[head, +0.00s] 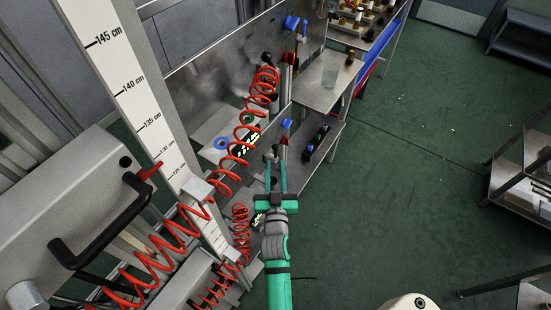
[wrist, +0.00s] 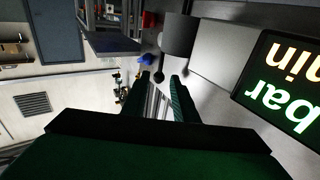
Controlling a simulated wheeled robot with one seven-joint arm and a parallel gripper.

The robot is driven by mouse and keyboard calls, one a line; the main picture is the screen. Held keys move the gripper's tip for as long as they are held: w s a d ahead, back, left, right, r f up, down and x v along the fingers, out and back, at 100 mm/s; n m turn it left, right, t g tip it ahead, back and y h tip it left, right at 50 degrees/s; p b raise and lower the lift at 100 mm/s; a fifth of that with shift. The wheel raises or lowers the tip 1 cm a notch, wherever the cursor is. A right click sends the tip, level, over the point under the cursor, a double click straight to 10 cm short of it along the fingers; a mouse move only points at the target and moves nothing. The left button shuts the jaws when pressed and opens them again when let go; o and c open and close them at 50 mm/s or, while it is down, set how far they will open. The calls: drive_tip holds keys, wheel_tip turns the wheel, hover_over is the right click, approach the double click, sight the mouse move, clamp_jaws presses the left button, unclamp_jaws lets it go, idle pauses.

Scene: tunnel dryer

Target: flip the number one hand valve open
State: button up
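A blue valve handle (head: 286,123) with a red part (head: 283,140) below it is on the edge of the steel panel, just beyond my gripper. Another blue handle (head: 291,22) is higher up the panel, with a red part (head: 290,58) below it. I cannot read any number on either. My gripper (head: 273,155) points toward the panel edge, its two fingers apart with nothing held. In the wrist view, the fingertips (wrist: 162,78) are apart, with a small dark knob between or behind them. A blue piece (wrist: 146,59) and a red piece (wrist: 149,19) are beyond them.
Red coiled hoses (head: 232,150) hang left of my gripper, close to it. A lit display (wrist: 285,85) is at the right of the wrist view. Green floor (head: 410,170) is free to the right.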

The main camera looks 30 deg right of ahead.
drive_tip(key=shift+v, duration=2.45)
drive_tip(key=shift+r, duration=0.15)
clamp_jaws()
drive_tip(key=s+d+m+y, duration=0.1)
drive_tip(key=d+m, duration=0.6)
drive_tip(key=m, duration=1)
drive_tip(key=w, duration=0.8)
drive_tip(key=shift+w, duration=0.35)
